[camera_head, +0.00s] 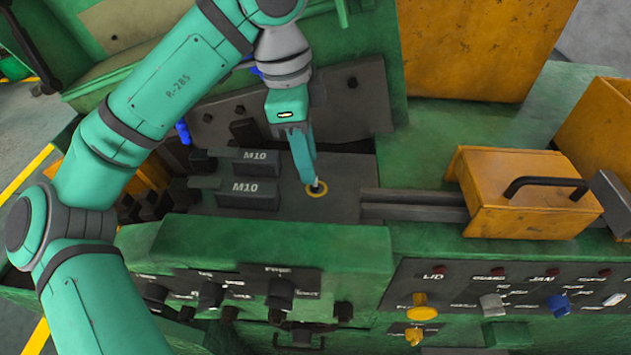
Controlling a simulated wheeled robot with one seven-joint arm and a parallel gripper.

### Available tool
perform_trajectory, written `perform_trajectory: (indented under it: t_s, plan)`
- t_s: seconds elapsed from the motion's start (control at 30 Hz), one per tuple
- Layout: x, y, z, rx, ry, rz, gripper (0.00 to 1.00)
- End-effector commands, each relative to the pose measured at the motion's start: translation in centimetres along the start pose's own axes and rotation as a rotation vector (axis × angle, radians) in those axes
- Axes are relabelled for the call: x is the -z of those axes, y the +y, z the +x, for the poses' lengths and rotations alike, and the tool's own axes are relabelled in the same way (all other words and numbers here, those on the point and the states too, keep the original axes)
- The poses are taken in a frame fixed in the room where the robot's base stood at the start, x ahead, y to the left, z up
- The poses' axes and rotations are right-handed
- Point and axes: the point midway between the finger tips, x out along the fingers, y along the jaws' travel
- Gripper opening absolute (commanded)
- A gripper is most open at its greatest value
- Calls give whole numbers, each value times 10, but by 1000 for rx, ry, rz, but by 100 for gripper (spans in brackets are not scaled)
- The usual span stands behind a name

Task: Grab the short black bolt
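My gripper (313,180) points down at a yellow ring (317,192) on the dark grey plate in the middle of the machine. Its fingers show almost edge-on, so I cannot tell whether they are open or shut. A small dark and pale piece shows at the fingertips inside the ring. It is too small to tell whether it is the short black bolt, and the fingers partly cover it. No other thing in view is clearly that bolt.
Two dark blocks marked M10, an upper one (256,162) and a lower one (248,194), stand left of the gripper. A yellow-orange box with a black handle (520,205) is to the right, on grey rails (415,205). Control panels with knobs (423,313) run along the front.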

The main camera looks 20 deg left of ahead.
Motion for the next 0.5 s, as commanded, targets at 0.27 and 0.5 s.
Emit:
perform_trajectory:
  t_s: [0.27, 0.5]
  plan:
    - [4, -4, 29, -2, -1, 0, 32]
    - [5, -4, 51, 0, 1, 0, 32]
